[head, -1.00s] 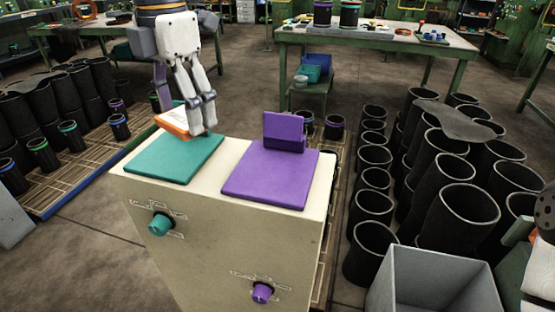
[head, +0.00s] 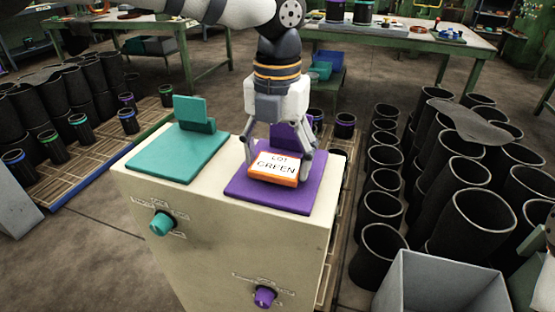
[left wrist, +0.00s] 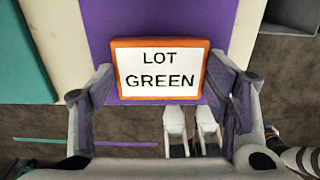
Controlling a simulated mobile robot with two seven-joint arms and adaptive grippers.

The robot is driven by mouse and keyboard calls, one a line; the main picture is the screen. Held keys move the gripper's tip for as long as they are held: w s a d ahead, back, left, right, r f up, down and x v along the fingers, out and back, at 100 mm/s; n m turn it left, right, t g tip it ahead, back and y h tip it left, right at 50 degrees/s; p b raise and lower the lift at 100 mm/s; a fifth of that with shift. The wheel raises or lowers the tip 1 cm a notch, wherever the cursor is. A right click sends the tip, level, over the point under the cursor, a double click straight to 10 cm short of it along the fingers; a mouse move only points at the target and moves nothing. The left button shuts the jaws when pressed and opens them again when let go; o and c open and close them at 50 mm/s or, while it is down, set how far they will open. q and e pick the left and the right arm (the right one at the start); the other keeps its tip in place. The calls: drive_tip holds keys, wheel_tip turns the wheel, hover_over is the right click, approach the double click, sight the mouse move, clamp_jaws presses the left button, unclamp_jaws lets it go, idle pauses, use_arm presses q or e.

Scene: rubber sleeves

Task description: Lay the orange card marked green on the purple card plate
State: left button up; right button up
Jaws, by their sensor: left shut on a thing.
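The orange card (head: 274,169) has a white face reading "LOT GREEN", facing up and toward the head camera. My left gripper (head: 274,158) is shut on it, with a finger at either side. In the left wrist view the card (left wrist: 160,70) sits level between the fingers, with purple behind it. The purple card plate (head: 283,200) lies on the right of the cream cabinet top, with a raised purple block at its back, partly hidden by my gripper. The card is over the plate; whether it touches the plate cannot be told. My right gripper is not seen.
A teal plate (head: 175,155) with an upright back lies empty on the cabinet's left. Teal (head: 161,223) and purple (head: 265,297) knobs stick out of the cabinet front. Black sleeves (head: 460,225) crowd the floor to the right, near a grey bin (head: 440,285).

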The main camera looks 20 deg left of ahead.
sight(276, 164)
use_arm(q)
drive_tip(key=shift+f, duration=0.5)
drive_tip(key=shift+f, duration=0.1)
drive_tip(key=o, duration=1.1)
wheel_tip(276, 164, up, 12)
drive_tip(key=shift+r, duration=0.1)
